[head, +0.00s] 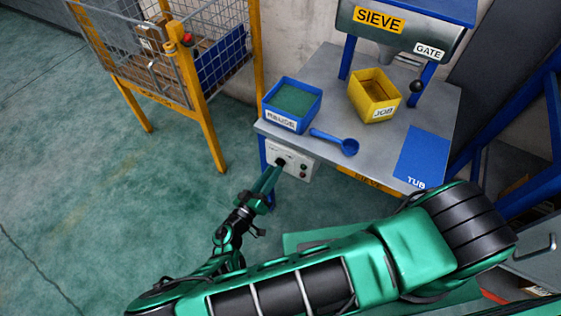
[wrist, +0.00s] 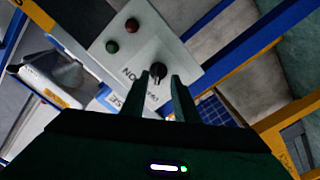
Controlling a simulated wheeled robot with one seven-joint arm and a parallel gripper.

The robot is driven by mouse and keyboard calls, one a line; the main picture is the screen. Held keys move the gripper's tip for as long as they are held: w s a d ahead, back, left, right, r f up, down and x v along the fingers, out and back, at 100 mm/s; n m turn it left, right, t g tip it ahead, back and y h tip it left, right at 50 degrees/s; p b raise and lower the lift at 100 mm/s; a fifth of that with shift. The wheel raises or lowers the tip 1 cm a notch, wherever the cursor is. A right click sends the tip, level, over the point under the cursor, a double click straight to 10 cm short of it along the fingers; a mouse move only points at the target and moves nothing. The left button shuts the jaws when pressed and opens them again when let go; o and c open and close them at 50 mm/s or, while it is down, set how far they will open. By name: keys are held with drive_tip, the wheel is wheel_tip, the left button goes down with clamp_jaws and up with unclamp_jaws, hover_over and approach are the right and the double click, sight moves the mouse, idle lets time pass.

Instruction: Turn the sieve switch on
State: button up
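The sieve's white control box (head: 291,160) is fixed below the front edge of the bench. It carries a black rotary switch knob (wrist: 158,71), with a red lamp (wrist: 131,25) and a green lamp (wrist: 112,46) beside it. In the wrist view, the knob shows just beyond my gripper's fingertips (wrist: 160,78), in line with the gap between them. My gripper (head: 274,172) is open and empty, close in front of the box in the head view. I cannot tell whether the fingers touch the knob. The sieve (head: 385,38) stands above the bench.
On the bench (head: 325,82) are a blue bin (head: 283,122) with green contents, a yellow JOB box (head: 374,98), a blue scoop (head: 345,144) and a blue TUB mat (head: 421,160). A wire cage (head: 204,110) with yellow posts stands left. The green floor at left is clear.

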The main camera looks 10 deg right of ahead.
sight(280, 163)
drive_tip(key=shift+x, duration=0.9)
drive_tip(key=shift+d, duration=0.15)
